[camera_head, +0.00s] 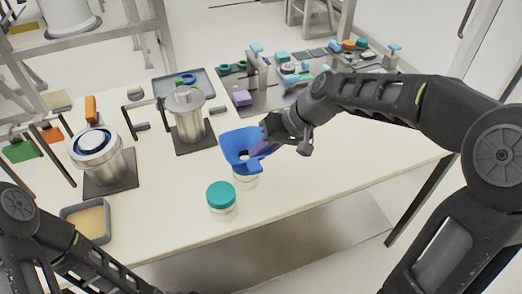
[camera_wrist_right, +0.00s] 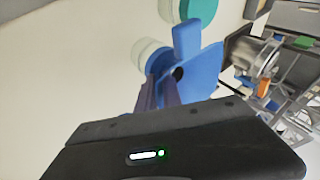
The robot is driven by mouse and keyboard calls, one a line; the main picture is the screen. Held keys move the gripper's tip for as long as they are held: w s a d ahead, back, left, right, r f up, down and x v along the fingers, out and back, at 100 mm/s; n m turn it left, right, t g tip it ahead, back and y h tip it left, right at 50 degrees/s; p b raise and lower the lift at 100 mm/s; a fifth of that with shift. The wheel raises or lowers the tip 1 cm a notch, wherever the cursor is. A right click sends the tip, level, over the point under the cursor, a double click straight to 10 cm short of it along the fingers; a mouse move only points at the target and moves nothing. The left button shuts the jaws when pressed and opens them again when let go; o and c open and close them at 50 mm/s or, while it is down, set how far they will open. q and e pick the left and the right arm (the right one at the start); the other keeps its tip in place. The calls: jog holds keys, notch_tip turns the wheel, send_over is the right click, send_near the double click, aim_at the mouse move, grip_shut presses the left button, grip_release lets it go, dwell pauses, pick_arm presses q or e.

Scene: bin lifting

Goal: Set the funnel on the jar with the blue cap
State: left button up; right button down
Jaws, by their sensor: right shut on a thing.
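The blue funnel (camera_head: 237,141) is held by my right gripper (camera_head: 262,150), whose fingers are shut on its side. In the right wrist view the funnel (camera_wrist_right: 203,72) lies beyond the gripper (camera_wrist_right: 160,92), with its dark hole and a flat tab showing. A clear jar (camera_head: 245,181) stands just below the funnel and is partly hidden by it; it also shows in the wrist view (camera_wrist_right: 148,52). I cannot tell whether the funnel touches it. A jar with a teal cap (camera_head: 221,196) stands upright in front. No clearly blue cap shows on either jar. My left gripper is outside the view.
A metal canister (camera_head: 188,117) and a round device with a blue ring (camera_head: 98,155) stand to the left on dark plates. A grey tray (camera_head: 84,208) is at the front left. A crowded rack (camera_head: 275,98) is behind. The table to the right is clear.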

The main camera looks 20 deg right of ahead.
jog(key=shift+f+b, duration=0.45)
jog(key=shift+b, duration=0.3)
dwell(1.4)
jog(key=c, duration=0.9)
grip_release()
jog(key=shift+c, duration=0.2)
jog(key=shift+r, duration=0.1)
jog(key=shift+r+p, duration=2.3)
jog(key=shift+r, duration=0.9)
